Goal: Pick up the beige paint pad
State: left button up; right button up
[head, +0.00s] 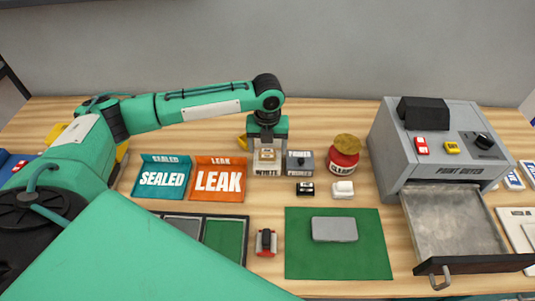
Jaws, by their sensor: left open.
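The beige paint pad (267,169) is a small pale block with a label on its front and a tan part on top. It stands on the wooden table near the back, left of the grey primer pad (300,163). My left gripper (267,148) points down directly over the beige pad, with its fingers apart on either side of the pad's upper part. The gripper is open; whether the fingers touch the pad I cannot tell. My right gripper is not in view.
A red jar (344,160) stands to the right, with small black (305,189) and white (342,189) blocks before it. A grey paint dryer (440,140) with an open drawer is at right. SEALED (163,179) and LEAK (218,181) trays lie left. A green mat (300,255) holds a grey plate.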

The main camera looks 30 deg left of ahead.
aim_at(268, 150)
pick_arm(q)
jog(key=shift+f, duration=1.4)
jog(key=c, duration=1.1)
jog(key=shift+c, duration=0.2)
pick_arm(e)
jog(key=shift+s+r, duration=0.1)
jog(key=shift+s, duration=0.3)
pick_arm(q)
jog(key=shift+r, duration=0.1)
